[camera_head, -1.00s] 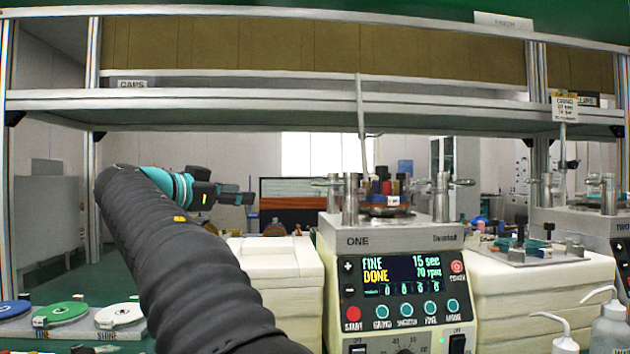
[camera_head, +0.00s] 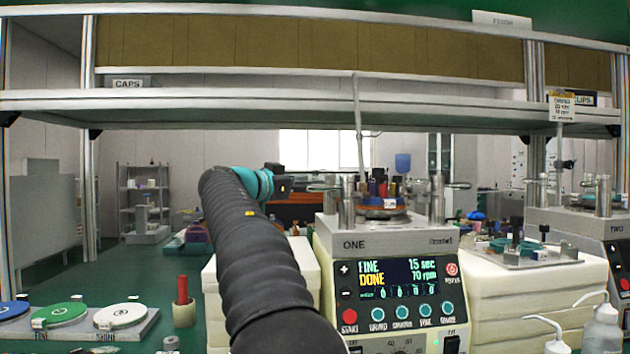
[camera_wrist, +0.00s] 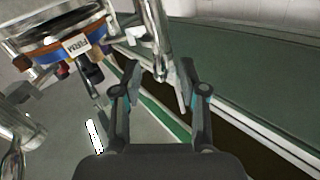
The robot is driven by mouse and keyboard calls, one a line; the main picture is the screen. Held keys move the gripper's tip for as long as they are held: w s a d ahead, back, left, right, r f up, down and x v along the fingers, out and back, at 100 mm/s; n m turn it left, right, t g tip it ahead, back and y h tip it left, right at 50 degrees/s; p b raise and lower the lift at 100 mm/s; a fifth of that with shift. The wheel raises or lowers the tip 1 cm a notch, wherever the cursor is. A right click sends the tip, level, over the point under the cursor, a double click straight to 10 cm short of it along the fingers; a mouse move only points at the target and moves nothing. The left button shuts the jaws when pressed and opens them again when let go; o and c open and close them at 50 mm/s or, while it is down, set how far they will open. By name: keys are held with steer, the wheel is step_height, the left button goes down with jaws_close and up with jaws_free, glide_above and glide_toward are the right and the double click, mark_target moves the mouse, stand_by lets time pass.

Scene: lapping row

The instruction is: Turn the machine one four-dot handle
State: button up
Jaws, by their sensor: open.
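Machine one (camera_head: 395,240) stands right of my arm, its screen reading FINE, DONE, 15 sec, 70 rpm. Metal posts with thin horizontal handles rise from its top, one at the left (camera_head: 347,200) and one at the right (camera_head: 437,200). I cannot make out dots on any handle. My gripper (camera_wrist: 158,72) is open in the wrist view. A shiny metal rod (camera_wrist: 153,35) reaches down between its fingertips, apparently not clamped. In the head view my gripper is small and partly hidden beside the left post.
A round stack with a FIRM label (camera_wrist: 65,42) lies close left of the rod in the wrist view. A shelf (camera_head: 300,110) runs above the machine. Coloured discs (camera_head: 122,316) lie at lower left, near a red-handled tool in a cup (camera_head: 184,312). Wash bottles (camera_head: 603,325) stand at lower right.

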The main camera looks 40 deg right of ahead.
steer(key=shift+w+d, duration=0.15)
steer(key=shift+d, duration=1.15)
jaws_close()
